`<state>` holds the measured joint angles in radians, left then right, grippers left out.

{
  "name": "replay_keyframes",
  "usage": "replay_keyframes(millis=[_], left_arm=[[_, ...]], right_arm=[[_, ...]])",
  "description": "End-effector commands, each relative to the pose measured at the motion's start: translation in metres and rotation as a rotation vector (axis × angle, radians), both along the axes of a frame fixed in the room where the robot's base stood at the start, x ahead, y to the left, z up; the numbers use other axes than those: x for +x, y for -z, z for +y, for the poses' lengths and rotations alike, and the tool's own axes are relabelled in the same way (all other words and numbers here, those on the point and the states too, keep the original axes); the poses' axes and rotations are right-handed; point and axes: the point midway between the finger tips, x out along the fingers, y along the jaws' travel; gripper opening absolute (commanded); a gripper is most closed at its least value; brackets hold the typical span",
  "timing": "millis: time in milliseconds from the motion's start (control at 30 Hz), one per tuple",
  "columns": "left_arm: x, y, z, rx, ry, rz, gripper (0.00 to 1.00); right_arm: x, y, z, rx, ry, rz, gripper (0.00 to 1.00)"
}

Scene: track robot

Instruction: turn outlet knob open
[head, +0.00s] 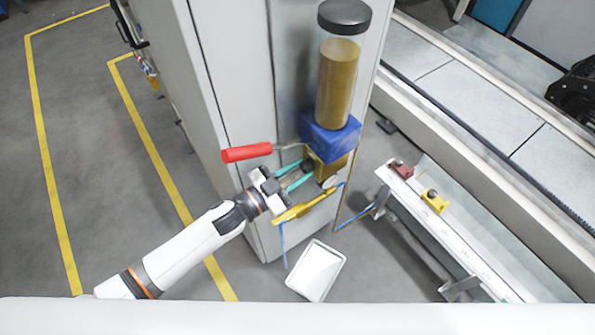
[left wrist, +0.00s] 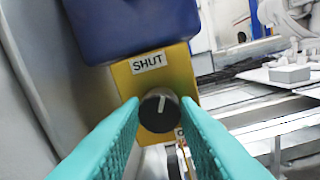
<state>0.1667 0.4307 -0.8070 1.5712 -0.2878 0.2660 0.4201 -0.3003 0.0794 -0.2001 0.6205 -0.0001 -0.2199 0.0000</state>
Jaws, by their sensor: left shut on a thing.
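The outlet knob (left wrist: 158,110) is a round dark knob with a white pointer line, on a yellow block (left wrist: 185,75) below a blue housing (left wrist: 115,25). The pointer stands nearly upright, toward the "SHUT" label (left wrist: 149,63). A second label (left wrist: 180,132) at the lower right is mostly hidden by a finger. My left gripper (head: 308,170) has its teal fingers on either side of the knob, shut on it. My right gripper is out of view.
A red handle (head: 247,153) sticks out left, close above my left gripper. A yellow lever (head: 300,208) lies just below it. A white tray (head: 316,271) is on the floor. A rail bench (head: 455,250) stands at right. Open floor lies left of the cabinet (head: 190,70).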

Motion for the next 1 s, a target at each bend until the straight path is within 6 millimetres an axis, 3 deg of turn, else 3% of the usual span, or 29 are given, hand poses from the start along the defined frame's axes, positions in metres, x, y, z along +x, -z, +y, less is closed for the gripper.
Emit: replay_keyframes(millis=[1000], left_arm=[[0.0, 0.003, 0.0, 0.54, 0.0, -0.742, 0.05]], right_arm=[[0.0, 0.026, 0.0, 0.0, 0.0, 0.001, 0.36]])
